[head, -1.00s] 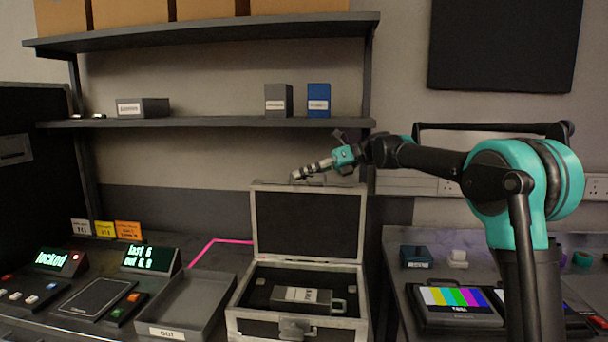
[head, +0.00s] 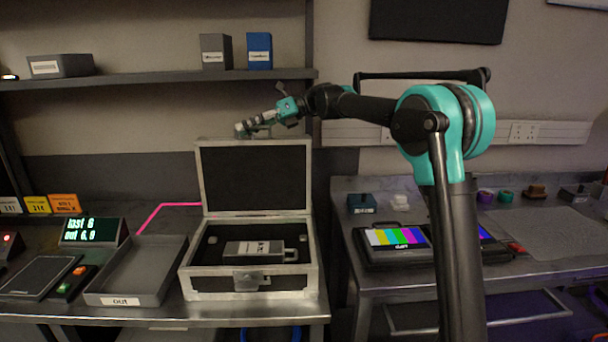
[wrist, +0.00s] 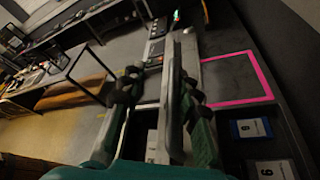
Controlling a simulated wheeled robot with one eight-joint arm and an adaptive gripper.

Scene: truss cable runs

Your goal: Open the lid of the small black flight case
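The small black flight case (head: 250,283) stands on the bench with silver edges and a front latch. Its lid (head: 255,180) is up, standing about upright at the back, with the dark inner face showing. A grey labelled block with a handle (head: 254,251) lies inside. My gripper (head: 243,129) is at the lid's top edge, left of its middle. In the wrist view, my gripper (wrist: 160,88) has its fingers apart, with the lid's edge (wrist: 175,90) between them, close to the right finger. Whether a finger touches the lid, I cannot tell.
An empty grey tray marked "out" (head: 150,275) stands left of the case. A shelf (head: 150,79) with small boxes hangs above. A second bench on the right holds a colour-bar screen (head: 397,238). A pink outline (head: 165,210) marks the bench behind the tray.

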